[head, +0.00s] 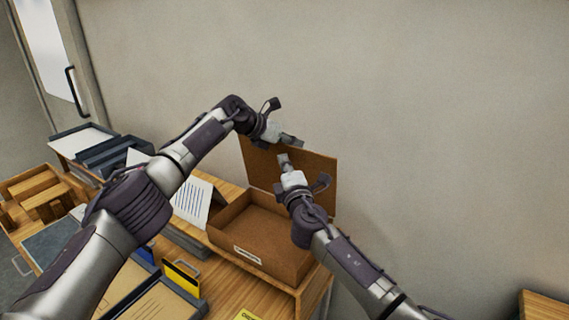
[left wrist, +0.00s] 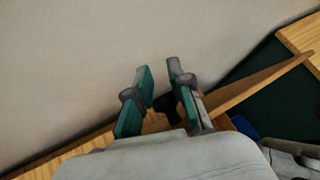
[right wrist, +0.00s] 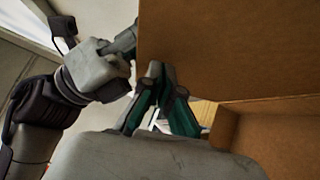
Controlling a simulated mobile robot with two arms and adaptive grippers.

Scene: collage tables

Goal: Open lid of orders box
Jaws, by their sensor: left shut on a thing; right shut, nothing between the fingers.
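The brown orders box (head: 285,262), with a small white label on its front that is too small to read, stands on the wooden table. Its lid (head: 315,178) is upright at the back, and the visible inside of the box is empty. The lid also shows in the left wrist view (left wrist: 262,87). My right gripper (head: 284,160) is shut and empty in front of the lid's inner face. In the right wrist view the fingertips (right wrist: 158,72) are close beside the lid (right wrist: 230,50).
A white sheet with lines (head: 193,203) stands left of the box. Dark trays (head: 110,155) and wooden blocks (head: 45,195) are farther left. A yellow card (head: 181,279) stands in front. The wall (head: 430,130) is close behind the lid.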

